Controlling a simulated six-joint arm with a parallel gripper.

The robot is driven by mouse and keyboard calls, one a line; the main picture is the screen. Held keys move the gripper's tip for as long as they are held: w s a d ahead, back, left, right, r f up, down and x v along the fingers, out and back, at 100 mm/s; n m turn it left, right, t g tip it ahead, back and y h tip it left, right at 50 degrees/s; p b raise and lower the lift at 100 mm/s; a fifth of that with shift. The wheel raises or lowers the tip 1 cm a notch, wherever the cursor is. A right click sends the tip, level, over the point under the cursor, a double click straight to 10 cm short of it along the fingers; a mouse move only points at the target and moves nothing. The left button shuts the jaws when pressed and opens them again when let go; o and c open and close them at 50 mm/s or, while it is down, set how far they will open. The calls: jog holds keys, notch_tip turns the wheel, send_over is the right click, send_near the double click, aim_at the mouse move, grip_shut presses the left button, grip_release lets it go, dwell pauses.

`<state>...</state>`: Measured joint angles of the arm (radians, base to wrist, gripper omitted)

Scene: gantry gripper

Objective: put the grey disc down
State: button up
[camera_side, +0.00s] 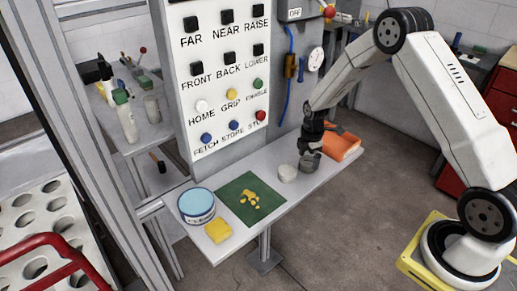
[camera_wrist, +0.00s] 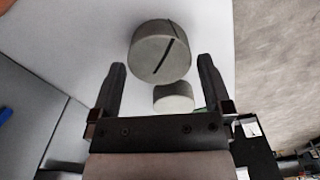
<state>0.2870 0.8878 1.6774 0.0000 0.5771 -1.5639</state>
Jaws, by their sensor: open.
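The grey disc (camera_side: 310,161) is on the pale shelf under my gripper in the side view. In the wrist view the grey disc (camera_wrist: 158,55), with a dark slot across its top, lies between and just beyond the fingertips. My gripper (camera_wrist: 161,66) is open, with a visible gap between each finger and the disc. In the side view my gripper (camera_side: 314,148) is directly above the disc, and its fingers are too small to make out. The disc appears to rest on the shelf.
A paler round piece (camera_side: 287,173) stands just left of the grey disc; it also shows in the wrist view (camera_wrist: 173,98). An orange object (camera_side: 343,146) lies to the right. Further left are a green mat (camera_side: 236,205) with yellow bits, a blue-topped tin (camera_side: 197,208) and a yellow sponge (camera_side: 218,231).

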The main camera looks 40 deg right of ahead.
jog(key=shift+f, duration=1.05)
jog(key=c, duration=1.3)
jog(key=shift+r, duration=0.15)
